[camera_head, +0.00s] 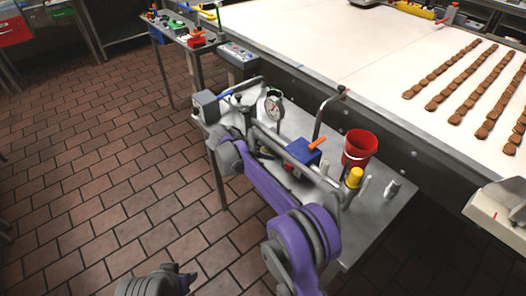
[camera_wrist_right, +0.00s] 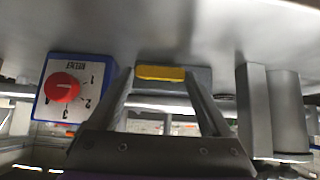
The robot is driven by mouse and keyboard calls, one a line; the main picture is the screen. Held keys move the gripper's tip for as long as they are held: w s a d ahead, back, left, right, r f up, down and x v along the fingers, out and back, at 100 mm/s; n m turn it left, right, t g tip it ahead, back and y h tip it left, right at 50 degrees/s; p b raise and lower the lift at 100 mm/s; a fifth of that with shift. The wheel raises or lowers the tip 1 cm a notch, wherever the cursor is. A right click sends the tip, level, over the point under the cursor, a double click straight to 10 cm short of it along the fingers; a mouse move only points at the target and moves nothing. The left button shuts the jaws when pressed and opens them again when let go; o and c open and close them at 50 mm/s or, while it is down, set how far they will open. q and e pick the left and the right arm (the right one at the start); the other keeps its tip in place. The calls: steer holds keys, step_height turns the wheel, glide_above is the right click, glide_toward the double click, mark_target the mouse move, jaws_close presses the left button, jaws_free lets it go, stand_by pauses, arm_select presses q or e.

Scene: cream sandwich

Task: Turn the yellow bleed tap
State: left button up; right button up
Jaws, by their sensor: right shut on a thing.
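The yellow bleed tap (camera_wrist_right: 160,73) shows in the right wrist view as a short, flat yellow bar in front of a grey block (camera_wrist_right: 203,77). My right gripper (camera_wrist_right: 160,76) has its two fingers on either side of the yellow bar and is shut on it. In the head view my purple right arm reaches over the steel side table, and its fingertips and the tap cannot be made out there.
A blue box with a red dial (camera_wrist_right: 62,88) is left of the gripper in the wrist view. On the side table (camera_head: 375,215) stand a red bucket (camera_head: 360,146), a yellow cylinder (camera_head: 354,178), a gauge (camera_head: 273,106) and pipes. A white conveyor (camera_head: 340,45) lies behind.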

steer(key=shift+w+a+r+n+g+h+p, duration=0.25)
steer(key=shift+r+n+g+h+p, duration=0.25)
steer(key=shift+p, duration=0.45)
steer(key=g+p, duration=0.1)
steer(key=p, duration=0.1)
steer(key=n+h+p, duration=0.1)
steer(key=p, duration=0.1)
steer(key=w+g+h+p, duration=0.1)
steer(key=p, duration=0.1)
steer(key=shift+w+a+r+n+g+p, duration=0.1)
steer(key=shift+a+r+n+g+p, duration=0.2)
steer(key=shift+n+p, duration=0.1)
arm_select(q)
steer(key=w+r, duration=0.2)
steer(key=r, duration=0.4)
steer(key=w+r+t, duration=0.1)
steer(key=w+r, duration=0.1)
steer(key=r, duration=0.4)
steer(key=shift+w+r+p, duration=0.25)
steer(key=shift+r+p, duration=0.05)
steer(key=shift+p, duration=0.1)
arm_select(e)
steer(key=shift+f+h, duration=0.2)
steer(key=shift+h, duration=0.2)
steer(key=o, duration=1.2)
steer(key=shift+f, duration=0.1)
steer(key=shift+c, duration=0.2)
